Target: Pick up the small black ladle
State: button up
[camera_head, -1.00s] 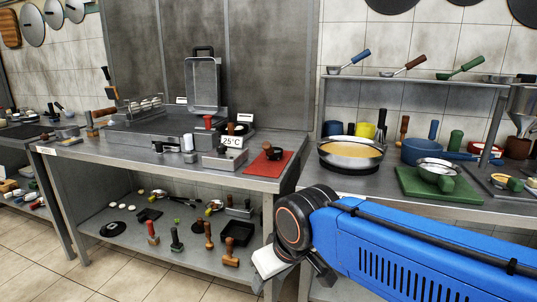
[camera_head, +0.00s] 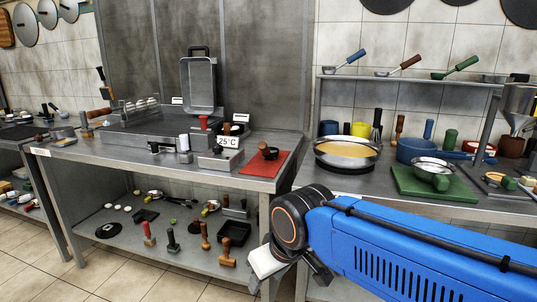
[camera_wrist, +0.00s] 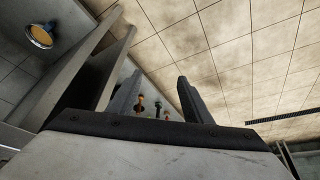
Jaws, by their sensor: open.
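A small black cup-shaped thing (camera_head: 269,153) with a brown part beside it lies on the red mat (camera_head: 256,171), at the right end of the left steel table. It may be the small black ladle, but it is too small to be sure. My gripper (camera_wrist: 158,97) shows two dark fingers apart with nothing between them in the wrist view. In the head view my gripper (camera_head: 290,264) hangs low in front of the gap between the two tables, below the red mat and well apart from it. Its fingertips are mostly hidden there.
On the right counter stand a wide pan (camera_head: 346,163), a blue pot (camera_head: 416,150) and a green board (camera_head: 408,186). Coloured-handled pans (camera_head: 396,72) rest above.

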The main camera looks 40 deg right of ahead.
jog(key=shift+c, duration=0.2)
jog(key=w+d+r+n+g+h, duration=0.2)
jog(key=w+d+r+n+h, duration=0.15)
jog(key=w+r, duration=0.35)
jog(key=w+d+r+n+g+h, duration=0.2)
jog(key=w+d+r+g+h, duration=0.25)
jog(key=w, duration=0.45)
jog(key=w+a+r+h, duration=0.35)
jog(key=w+r, duration=0.25)
jog(key=w, duration=0.2)
jog(key=w+a+r+h, duration=0.3)
jog(key=w+r+h, duration=0.15)
jog(key=w, duration=0.35)
send_near(267, 150)
jog(key=d+r, duration=0.1)
jog(key=shift+n+t+y, duration=0.3)
jog(key=shift+n+t, duration=0.15)
jog(key=shift+w+x, duration=0.2)
jog(key=shift+x, duration=2.65)
grip_shut()
